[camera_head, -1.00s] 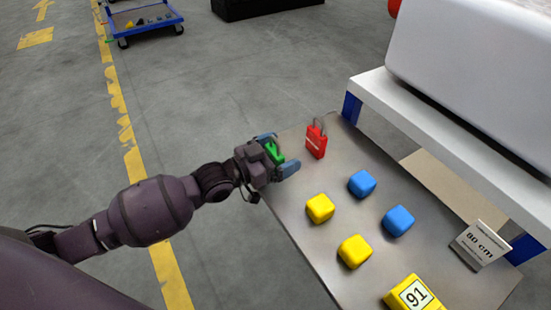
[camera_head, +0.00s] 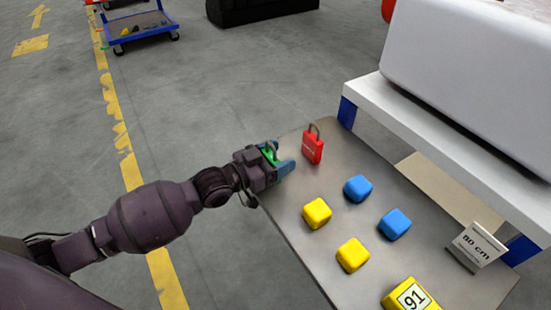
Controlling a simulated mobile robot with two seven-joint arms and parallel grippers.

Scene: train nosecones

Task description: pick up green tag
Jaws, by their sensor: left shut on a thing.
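The green tag (camera_head: 268,154) is at the far left edge of the grey table (camera_head: 290,235), mostly hidden by my left gripper. My left gripper (camera_head: 281,165) is shut on the green tag, with its blue-grey fingers around it. A small piece of the tag's grey loop shows above the fingers. I cannot tell whether the tag is clear of the table top. My right gripper is not in view.
A red padlock-shaped tag (camera_head: 312,149) stands just right of my left gripper. Yellow cubes (camera_head: 317,213) and blue cubes (camera_head: 358,188) lie nearer. A white ledge (camera_head: 440,145) borders the table's right side.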

